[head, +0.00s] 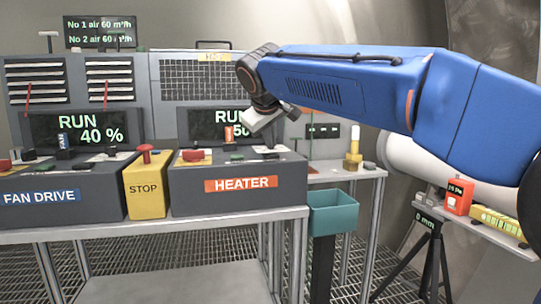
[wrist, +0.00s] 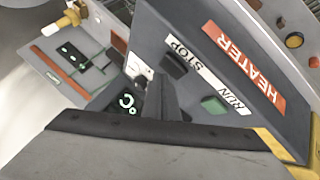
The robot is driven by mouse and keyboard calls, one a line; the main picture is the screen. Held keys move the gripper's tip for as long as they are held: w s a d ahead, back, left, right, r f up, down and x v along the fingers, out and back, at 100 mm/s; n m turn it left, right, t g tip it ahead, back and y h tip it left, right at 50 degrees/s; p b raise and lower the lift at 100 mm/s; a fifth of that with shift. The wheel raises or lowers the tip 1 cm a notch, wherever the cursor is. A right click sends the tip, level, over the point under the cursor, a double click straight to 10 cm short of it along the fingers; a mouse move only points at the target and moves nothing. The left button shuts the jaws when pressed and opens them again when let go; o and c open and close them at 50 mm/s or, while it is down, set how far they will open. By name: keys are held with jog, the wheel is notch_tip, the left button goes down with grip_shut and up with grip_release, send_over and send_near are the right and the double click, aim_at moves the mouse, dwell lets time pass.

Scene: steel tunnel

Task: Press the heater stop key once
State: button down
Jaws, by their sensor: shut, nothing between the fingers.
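The grey heater box (head: 238,200) carries an orange HEATER label, which also shows in the wrist view (wrist: 243,67). In the wrist view its black stop key (wrist: 174,65) sits beside the white STOP label, and the green run key (wrist: 213,104) sits beside the RUN label. In the head view the green key (head: 237,157) is on the sloping top, with a dark key (head: 270,155) to its right. My gripper (head: 264,122) is shut and empty above the box's right part. In the wrist view its dark fingers (wrist: 160,98) point toward the panel; contact with a key cannot be told.
A yellow STOP box (head: 145,188) with a red button stands left of the heater box, beside the fan drive box (head: 40,197). A teal bin (head: 333,215) stands at the right. A side table holds a yellow valve (head: 353,160). A display reads RUN behind the heater box.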

aim_at(271, 155)
jog(key=shift+f, duration=0.3)
jog(key=shift+f, duration=0.45)
dwell(1.0)
jog(key=shift+r, duration=0.9)
jog(key=shift+r, duration=2.5)
jog(key=shift+d, duration=0.1)
